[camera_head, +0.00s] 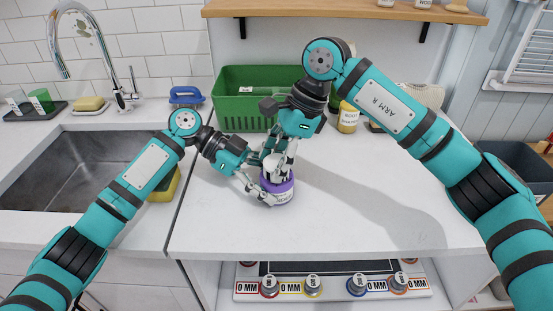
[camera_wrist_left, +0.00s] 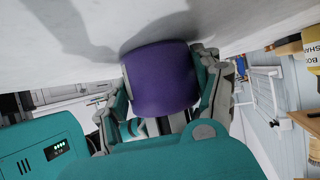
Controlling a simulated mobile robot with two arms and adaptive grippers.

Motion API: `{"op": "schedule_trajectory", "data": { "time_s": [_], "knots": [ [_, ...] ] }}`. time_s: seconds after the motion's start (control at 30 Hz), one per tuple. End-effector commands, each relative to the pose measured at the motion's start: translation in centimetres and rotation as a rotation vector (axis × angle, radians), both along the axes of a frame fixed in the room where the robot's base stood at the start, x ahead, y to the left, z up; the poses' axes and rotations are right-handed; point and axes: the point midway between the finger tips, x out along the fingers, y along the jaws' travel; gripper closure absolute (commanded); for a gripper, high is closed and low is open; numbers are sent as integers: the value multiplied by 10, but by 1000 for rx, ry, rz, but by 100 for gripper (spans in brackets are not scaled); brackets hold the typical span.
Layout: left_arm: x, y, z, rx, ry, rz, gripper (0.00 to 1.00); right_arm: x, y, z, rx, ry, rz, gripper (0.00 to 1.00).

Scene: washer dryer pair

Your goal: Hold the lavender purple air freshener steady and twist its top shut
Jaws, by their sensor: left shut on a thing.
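The lavender purple air freshener (camera_head: 283,193) stands upright on the white counter, with a white label on its front and a white top (camera_head: 272,168). My left gripper (camera_head: 268,189) is shut on its purple body from the left. In the left wrist view the purple body (camera_wrist_left: 162,80) sits between the two fingers of the left gripper (camera_wrist_left: 165,100). My right gripper (camera_head: 276,156) points down from above, with its fingers around or beside the white top. The fingers hide part of the top, and I cannot tell whether they touch it.
A green crate (camera_head: 245,85) stands behind the air freshener. A yellow-labelled bottle (camera_head: 348,118) is behind the right arm. A sink (camera_head: 70,165) lies at the left, with a blue-handled item (camera_head: 186,96) near it. The counter's right side (camera_head: 400,215) is clear.

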Motion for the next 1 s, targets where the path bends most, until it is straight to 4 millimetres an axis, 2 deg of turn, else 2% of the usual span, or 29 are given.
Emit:
{"op": "schedule_trajectory", "data": {
  "time_s": [0.03,0.13,0.17,0.57,1.0],
  "knots": [
    [0,0,0,1,0,0,54,0,0,0,0,-1,0,69],
    [0,0,0,1,0,-1,54,0,0,0,0,-1,0,82],
    [0,0,0,1,0,-1,54,0,0,0,0,-1,0,83],
    [0,0,0,1,0,-1,54,1,-1,1,0,-5,-101,83],
    [-1,0,-1,1,1,-2,54,1,-1,1,3,-9,-458,83]
  ]
}}
